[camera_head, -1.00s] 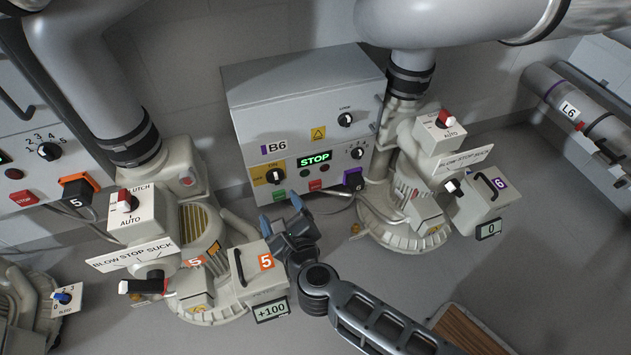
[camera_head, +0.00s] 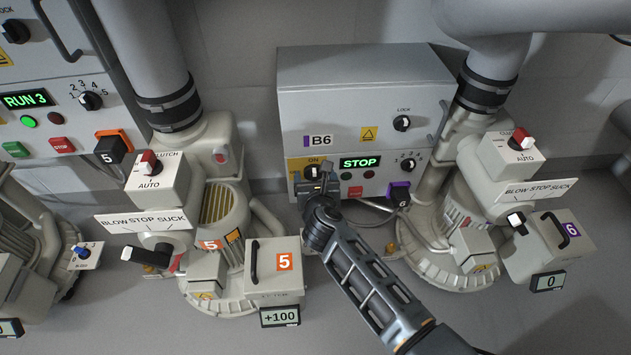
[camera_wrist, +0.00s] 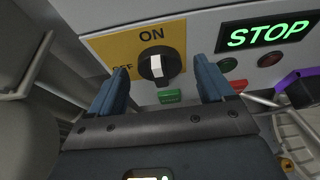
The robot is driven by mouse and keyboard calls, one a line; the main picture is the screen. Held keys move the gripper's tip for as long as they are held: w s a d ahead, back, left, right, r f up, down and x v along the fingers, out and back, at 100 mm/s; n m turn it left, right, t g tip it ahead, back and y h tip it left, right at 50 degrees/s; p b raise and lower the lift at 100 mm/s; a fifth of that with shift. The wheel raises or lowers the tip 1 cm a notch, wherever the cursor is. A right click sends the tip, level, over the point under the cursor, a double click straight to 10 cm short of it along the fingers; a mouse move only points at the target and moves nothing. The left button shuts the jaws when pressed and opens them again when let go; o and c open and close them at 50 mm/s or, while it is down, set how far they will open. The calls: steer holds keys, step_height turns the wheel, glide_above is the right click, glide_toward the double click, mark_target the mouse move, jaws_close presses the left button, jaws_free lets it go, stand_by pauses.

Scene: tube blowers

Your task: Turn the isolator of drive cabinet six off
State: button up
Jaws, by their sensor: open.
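Drive cabinet B6 (camera_head: 350,97) is a grey box against the wall, with a green STOP display (camera_head: 360,162). Its isolator knob (camera_head: 311,173) is black with a white pointer and sits on a yellow plate at the panel's left. In the wrist view the knob (camera_wrist: 157,68) has its white pointer up at ON; OFF (camera_wrist: 122,71) is printed to its left. My gripper (camera_wrist: 160,84) is open, with its blue fingers on either side of the knob in that view and nothing between them. In the head view my gripper (camera_head: 318,184) partly covers the plate; contact cannot be told.
A green button (camera_wrist: 170,96) and a red button (camera_wrist: 239,85) are near the knob. A purple plug (camera_head: 399,193) with a cable is at the lower right of the panel. Blower 5 (camera_head: 215,215) stands left of my arm, blower 6 (camera_head: 460,235) right.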

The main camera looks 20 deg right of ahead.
steer(key=shift+w+f, duration=0.1)
steer(key=shift+w, duration=0.1)
steer(key=c, duration=1)
